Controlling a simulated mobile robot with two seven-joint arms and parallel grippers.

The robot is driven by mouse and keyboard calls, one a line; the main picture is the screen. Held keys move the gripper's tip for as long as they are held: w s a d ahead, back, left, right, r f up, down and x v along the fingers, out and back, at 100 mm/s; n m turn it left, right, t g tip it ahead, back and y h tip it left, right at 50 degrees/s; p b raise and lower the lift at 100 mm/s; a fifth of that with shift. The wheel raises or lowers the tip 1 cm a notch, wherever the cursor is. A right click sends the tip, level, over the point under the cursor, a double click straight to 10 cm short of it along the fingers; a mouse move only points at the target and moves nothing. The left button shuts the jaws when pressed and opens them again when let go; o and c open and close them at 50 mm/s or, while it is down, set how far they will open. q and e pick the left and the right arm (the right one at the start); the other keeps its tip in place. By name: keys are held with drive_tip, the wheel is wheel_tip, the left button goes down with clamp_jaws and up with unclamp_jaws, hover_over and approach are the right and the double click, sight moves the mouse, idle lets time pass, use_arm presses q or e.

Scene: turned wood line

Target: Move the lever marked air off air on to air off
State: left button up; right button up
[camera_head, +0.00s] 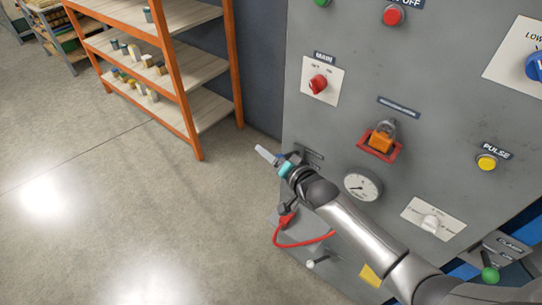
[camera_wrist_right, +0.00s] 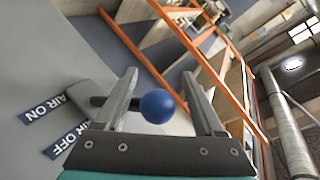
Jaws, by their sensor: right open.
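The air lever shows in the right wrist view as a dark shaft with a round blue knob (camera_wrist_right: 158,106). Its shaft comes out of the grey panel beside the AIR ON label (camera_wrist_right: 46,108) and the AIR OFF label (camera_wrist_right: 68,139). I cannot tell which label it is set to. My right gripper (camera_wrist_right: 160,76) is open, with the knob between its two fingers; no firm grip shows. In the head view the right gripper (camera_head: 268,156) is at the panel's left edge and mostly hides the lever. My left gripper is not in view.
The grey control panel (camera_head: 340,130) carries a red MAIN switch (camera_head: 318,84), an orange guarded switch (camera_head: 381,141), a gauge (camera_head: 363,186) and a yellow PULSE button (camera_head: 487,162). A red cable (camera_head: 305,243) hangs below my arm. An orange-framed shelf (camera_head: 172,70) stands behind; floor at left is clear.

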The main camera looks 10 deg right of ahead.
drive_tip(key=shift+w+d+r, duration=0.1)
drive_tip(key=shift+d+r, duration=0.15)
drive_tip(key=shift+r, duration=0.1)
drive_tip(key=p+v, duration=0.4)
drive_tip(key=v, duration=1.1)
drive_tip(key=shift+s+a+f, duration=0.25)
drive_tip(key=shift+f, duration=0.05)
